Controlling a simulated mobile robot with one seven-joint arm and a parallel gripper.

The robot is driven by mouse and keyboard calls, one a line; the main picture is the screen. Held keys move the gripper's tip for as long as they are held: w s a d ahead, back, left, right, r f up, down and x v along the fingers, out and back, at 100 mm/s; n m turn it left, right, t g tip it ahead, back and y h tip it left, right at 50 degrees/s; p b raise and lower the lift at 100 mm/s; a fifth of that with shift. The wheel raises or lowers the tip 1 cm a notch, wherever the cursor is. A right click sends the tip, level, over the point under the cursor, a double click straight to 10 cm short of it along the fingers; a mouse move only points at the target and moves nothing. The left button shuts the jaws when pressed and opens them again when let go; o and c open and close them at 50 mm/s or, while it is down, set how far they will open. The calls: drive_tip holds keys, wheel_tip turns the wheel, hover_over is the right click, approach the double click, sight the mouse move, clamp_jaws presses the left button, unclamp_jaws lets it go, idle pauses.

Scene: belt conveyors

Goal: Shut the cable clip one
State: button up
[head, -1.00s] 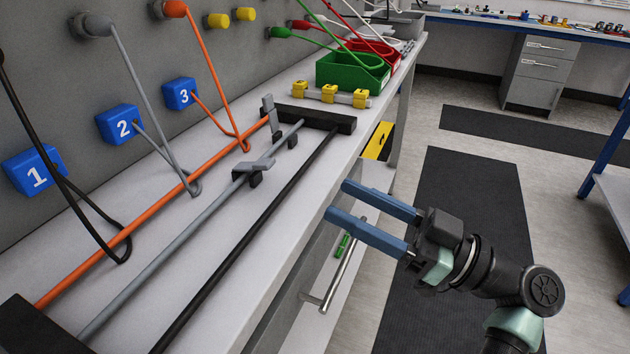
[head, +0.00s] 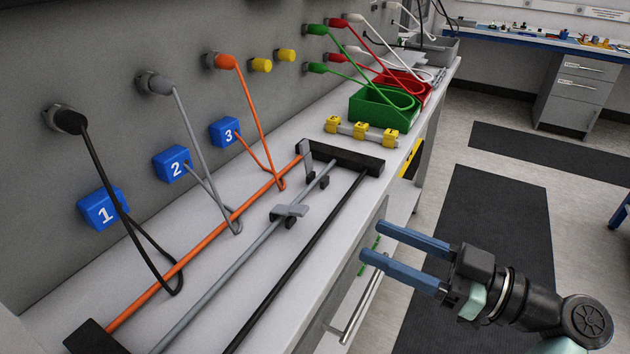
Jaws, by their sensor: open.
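Three blue blocks are on the grey wall at left, numbered 1 (head: 103,208), 2 (head: 171,164) and 3 (head: 225,132). A black cable (head: 128,226) hangs from a dark plug and loops by block 1. A grey clip-like piece (head: 289,211) sits flat across the grey rod. Another grey piece (head: 306,163) stands upright near the rods' far end, with small black parts beside it. No label shows which piece is clip one. My gripper (head: 372,240) is open and empty, with two blue fingers pointing left, apart from the rods, beside the bench's front edge.
Orange (head: 205,236), grey (head: 235,257) and black rods (head: 304,253) run along the bench between black end blocks. A yellow-clipped bar (head: 375,133), green bin (head: 352,108) and red bin (head: 423,97) stand farther back. Floor at right is open.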

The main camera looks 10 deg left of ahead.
sight(306, 211)
drive_tip(key=shift+h, duration=0.4)
drive_tip(key=x, duration=0.4)
drive_tip(key=p+x, duration=0.1)
drive_tip(key=x, duration=0.4)
drive_tip(key=r+x, duration=0.1)
drive_tip(key=x, duration=0.3)
drive_tip(key=shift+a+p, duration=0.15)
drive_tip(key=shift+p, duration=0.25)
drive_tip(key=shift+c, duration=0.3)
clamp_jaws()
